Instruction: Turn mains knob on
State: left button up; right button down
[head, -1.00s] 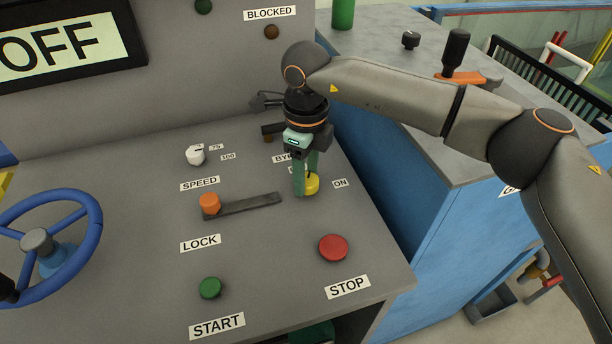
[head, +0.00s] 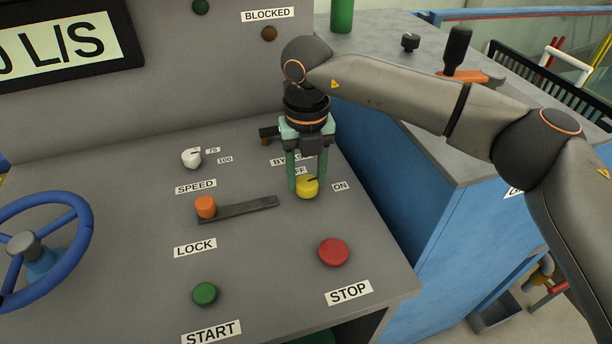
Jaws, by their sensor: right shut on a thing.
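The yellow knob (head: 307,189) sits on the sloping grey panel, between a partly covered OFF label and the ON label (head: 343,187). The dark mark on its top points right, toward ON. My right gripper (head: 305,177) comes down from above, its green fingers shut on the knob, one on each side. The display (head: 62,48) at the upper left reads "0 L/S", partly cut off. My left gripper is out of view.
A grey-topped blue cabinet (head: 400,200) stands right.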

aim_at(307, 180)
jog(key=shift+r+m, duration=0.1)
jog(key=shift+m, duration=0.7)
jog(key=shift+w, duration=0.1)
jog(key=shift+c, duration=1.5)
grip_release()
notch_tip(307, 180, up, 12)
jog(key=shift+r, duration=0.25)
